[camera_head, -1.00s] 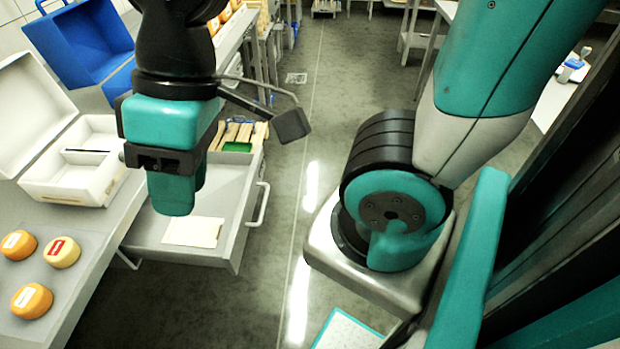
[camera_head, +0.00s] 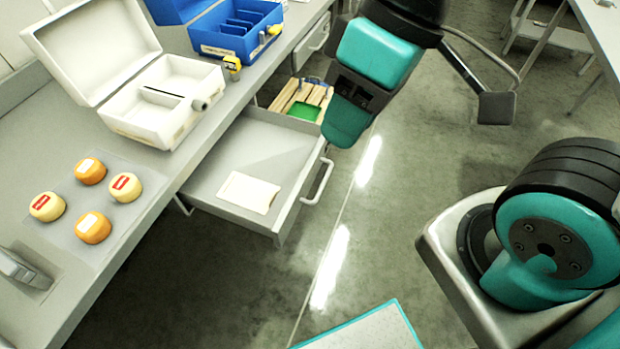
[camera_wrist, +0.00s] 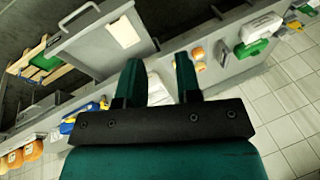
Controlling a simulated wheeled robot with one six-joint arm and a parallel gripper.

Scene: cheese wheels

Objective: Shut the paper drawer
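The paper drawer (camera_head: 240,150) is a grey drawer pulled out from under the grey worktop. A cream sheet of paper (camera_head: 250,192) lies inside it. Its bar handle (camera_head: 318,182) is on the front panel, facing right. In the wrist view the drawer (camera_wrist: 92,48) is at upper left, with the paper (camera_wrist: 123,32) inside and the handle (camera_wrist: 78,14) at the top. My gripper (camera_head: 342,130) appears by the far end of the drawer front, above the handle in the picture. In the wrist view its two fingers (camera_wrist: 158,72) are apart with nothing held between them.
A white open case (camera_head: 160,100), a blue toolbox (camera_head: 235,35) and several cheese wheels (camera_head: 90,170) are on the worktop (camera_head: 150,215). A wooden crate with a green item (camera_head: 305,100) is behind the drawer. The floor (camera_head: 250,300) before the drawer is clear.

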